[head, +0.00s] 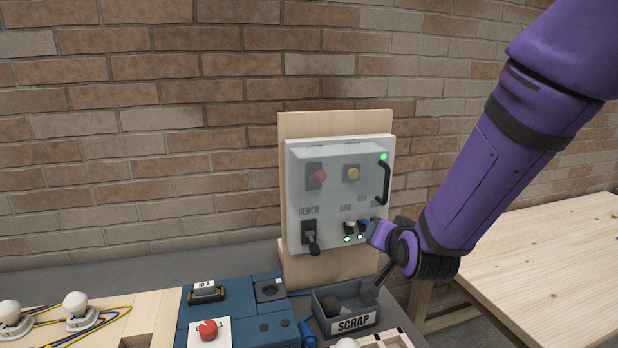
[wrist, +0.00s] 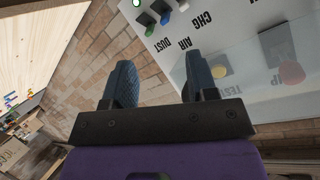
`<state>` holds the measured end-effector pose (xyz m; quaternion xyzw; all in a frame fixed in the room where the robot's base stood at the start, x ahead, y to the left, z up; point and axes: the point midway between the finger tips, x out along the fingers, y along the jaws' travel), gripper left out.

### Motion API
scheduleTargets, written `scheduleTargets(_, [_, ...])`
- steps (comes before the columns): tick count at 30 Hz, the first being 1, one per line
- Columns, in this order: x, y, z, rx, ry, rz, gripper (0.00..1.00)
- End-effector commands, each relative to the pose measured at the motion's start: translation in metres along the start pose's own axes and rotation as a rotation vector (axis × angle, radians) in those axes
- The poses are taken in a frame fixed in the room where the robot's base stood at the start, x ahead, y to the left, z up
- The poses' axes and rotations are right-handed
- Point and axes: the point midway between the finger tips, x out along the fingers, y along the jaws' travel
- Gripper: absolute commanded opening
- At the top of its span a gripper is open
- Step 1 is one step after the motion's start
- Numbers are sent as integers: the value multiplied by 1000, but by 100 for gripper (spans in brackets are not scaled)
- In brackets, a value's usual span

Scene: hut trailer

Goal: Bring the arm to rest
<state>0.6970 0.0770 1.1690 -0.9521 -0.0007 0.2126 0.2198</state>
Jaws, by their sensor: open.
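My gripper (wrist: 160,82) is open and empty in the wrist view, its two dark fingers spread apart with nothing between them. In the head view my purple arm comes down from the upper right, and its hand end is in front of the lower right of the grey control panel (head: 335,182), partly hiding the DUST label area. Whether the hand touches the panel cannot be told. The panel also shows, turned over, in the wrist view (wrist: 235,35), beyond the fingers.
A dark SCRAP bin (head: 371,323) stands below the hand. A blue unit (head: 255,318) and white bulbs (head: 75,304) are at the lower left. A wooden table (head: 550,255) is at the right. A black handle (head: 383,180) juts from the panel; a brick wall is behind.

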Motion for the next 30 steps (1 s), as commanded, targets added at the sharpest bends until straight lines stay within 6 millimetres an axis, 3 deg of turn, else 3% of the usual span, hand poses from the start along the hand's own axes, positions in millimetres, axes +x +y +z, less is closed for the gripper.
scheduleTargets(6, [-40,10,-36,-19,-144,10,53])
scheduleTargets(15, [-116,31,-68,-116,-326,31,53])
scheduleTargets(22, [-188,53,-81,-221,-451,77,53])
scheduleTargets(30, [-274,82,-80,-334,-585,175,53])
